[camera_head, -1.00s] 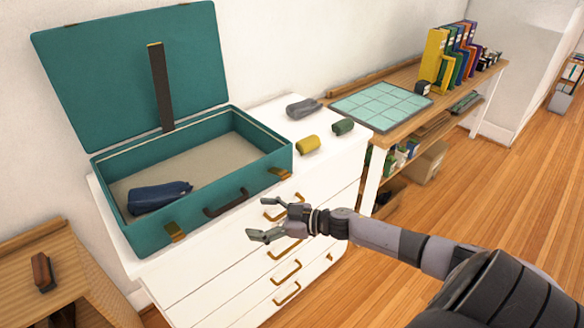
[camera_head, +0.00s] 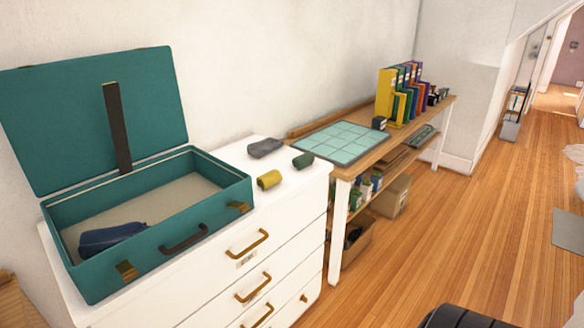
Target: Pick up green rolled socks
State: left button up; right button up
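The green rolled socks (camera_head: 303,161) lie on the white dresser top (camera_head: 296,180), near its right end. They are a small dark green roll. A yellow roll (camera_head: 269,180) lies to their left and nearer, and a grey roll (camera_head: 265,148) lies to their left and farther back. An open teal suitcase (camera_head: 214,171) stands on the dresser with a dark blue bundle (camera_head: 112,239) inside. Neither gripper shows in the head view now.
A wooden table (camera_head: 370,153) beside the dresser carries a tiled teal mat (camera_head: 340,142) and several coloured binders (camera_head: 398,95). A cardboard box (camera_head: 392,197) sits below it. The wooden floor (camera_head: 462,225) to the right is largely clear.

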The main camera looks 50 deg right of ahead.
aim_at(302, 162)
jog(key=i+j+z, duration=0.1)
jog(key=i+z, duration=0.25)
jog(key=i+j+z, duration=0.35)
jog(key=i, duration=0.15)
jog(key=l+z, duration=0.1)
jog(key=z, duration=1.15)
